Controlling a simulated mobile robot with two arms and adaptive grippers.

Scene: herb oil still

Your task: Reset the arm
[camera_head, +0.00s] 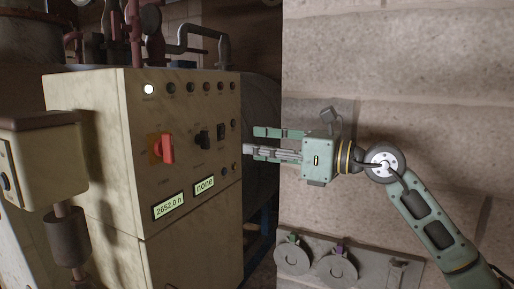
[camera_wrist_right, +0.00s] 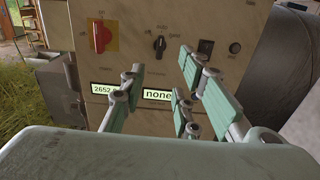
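My right gripper (camera_head: 249,140) is open and empty, level with the right side of a cream control cabinet (camera_head: 185,232). It also shows in the wrist view (camera_wrist_right: 162,62), its fingers spread apart in front of the panel with nothing between them. I cannot tell whether the fingertips touch the cabinet; they look apart from it. The arm reaches in from the lower right, bent at the elbow. My left gripper is not in view.
The panel has a red switch (camera_head: 167,148), a black knob (camera_head: 202,139), a lit white lamp (camera_head: 149,89) and displays reading "2652.0 h" (camera_head: 169,206) and "none" (camera_head: 204,185). A stone wall (camera_head: 420,70) and a rack (camera_head: 375,252) are right.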

